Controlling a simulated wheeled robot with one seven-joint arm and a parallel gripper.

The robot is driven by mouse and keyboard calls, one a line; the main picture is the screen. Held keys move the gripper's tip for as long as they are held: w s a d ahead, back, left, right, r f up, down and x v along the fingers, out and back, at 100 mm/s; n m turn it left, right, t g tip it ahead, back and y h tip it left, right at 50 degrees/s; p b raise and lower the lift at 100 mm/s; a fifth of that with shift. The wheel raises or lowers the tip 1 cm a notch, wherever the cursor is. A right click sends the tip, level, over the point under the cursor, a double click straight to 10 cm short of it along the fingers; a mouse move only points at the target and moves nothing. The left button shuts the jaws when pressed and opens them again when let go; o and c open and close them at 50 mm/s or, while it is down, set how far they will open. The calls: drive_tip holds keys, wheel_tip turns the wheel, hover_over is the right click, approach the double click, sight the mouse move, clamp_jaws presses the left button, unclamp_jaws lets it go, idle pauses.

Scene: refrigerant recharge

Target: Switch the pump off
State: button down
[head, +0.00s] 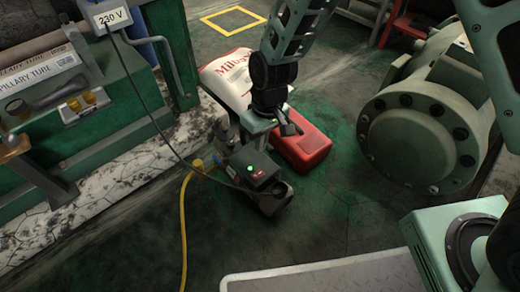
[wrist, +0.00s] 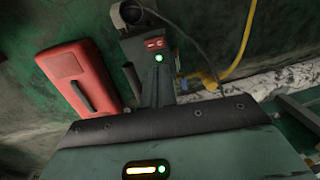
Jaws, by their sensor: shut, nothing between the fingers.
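The pump (head: 268,197) is a dark unit on the floor with a lit green lamp (head: 250,168) and a small red switch (head: 257,175) on its top. In the wrist view the red switch (wrist: 155,43) and the lit green lamp (wrist: 158,58) show near the top centre. My gripper (head: 291,126) hangs just behind and above the pump in the head view. It is shut and empty. I see no clear contact with the switch.
A red case (head: 301,143) lies close behind the pump, with a white sack (head: 226,80) beyond. A yellow hose (head: 183,225) and a black cable from the 230 V sign (head: 110,17) reach the pump. A large flanged machine (head: 420,125) stands right.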

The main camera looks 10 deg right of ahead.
sight(261, 174)
drive_tip(key=f+b, duration=0.2)
drive_tip(key=f, duration=0.2)
drive_tip(key=a+f+b, duration=0.1)
drive_tip(key=f+b, duration=0.2)
drive_tip(key=f, duration=0.1)
drive_tip(key=s+f+b, duration=0.1)
drive_tip(key=f+b, duration=0.1)
drive_tip(key=f, duration=0.2)
drive_tip(key=shift+a, duration=0.2)
drive_tip(key=shift+s+a+h+p, duration=0.2)
drive_tip(key=shift+h+p, duration=0.2)
drive_tip(key=shift+p, duration=0.7)
drive_tip(key=shift+w+d+f+b, duration=0.1)
drive_tip(key=shift+d+f+b, duration=0.05)
drive_tip(key=shift+f+b, duration=0.25)
drive_tip(key=shift+w+d+p, duration=0.35)
drive_tip(key=shift+w+d, duration=0.15)
drive_tip(key=shift+d, duration=0.3)
drive_tip(key=shift+r, duration=0.15)
